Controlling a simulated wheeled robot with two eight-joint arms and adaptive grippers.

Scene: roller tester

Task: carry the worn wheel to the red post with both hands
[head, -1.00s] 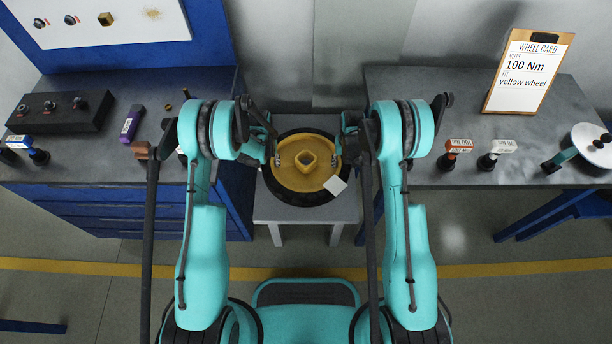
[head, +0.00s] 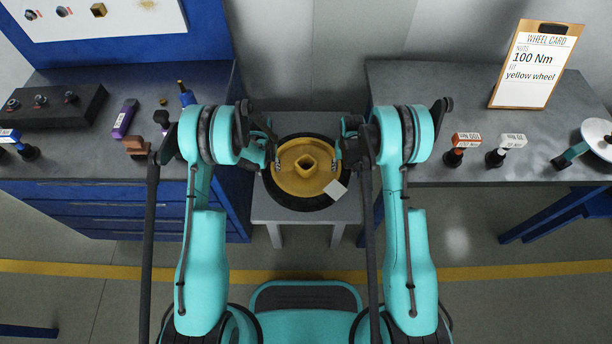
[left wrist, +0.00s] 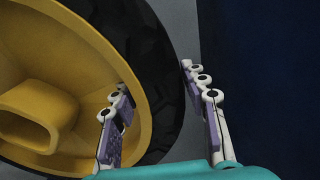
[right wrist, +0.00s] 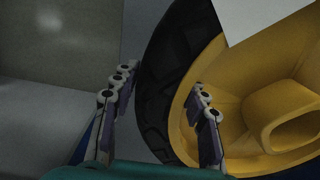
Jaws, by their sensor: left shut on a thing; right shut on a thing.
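The worn wheel has a yellow hub (head: 285,183) and a black tyre (head: 303,204), with a pale square tag (head: 335,189) at its lower right edge. In the head view it lies flat over a grey stand; I cannot tell whether it touches the stand. My left gripper (head: 275,162) is shut on its left rim, one finger inside the hub and one outside the tyre, as the left wrist view (left wrist: 155,77) shows. My right gripper (head: 338,162) grips the right rim the same way, also seen in the right wrist view (right wrist: 162,80). No red post is in view.
The grey stand (head: 268,212) is between a left bench (head: 75,165) with tools and a right bench (head: 430,90). The right bench holds a wheel card (head: 533,65), two labelled tools (head: 463,145) and a white disc tool (head: 598,135). A yellow line (head: 500,271) crosses the open floor.

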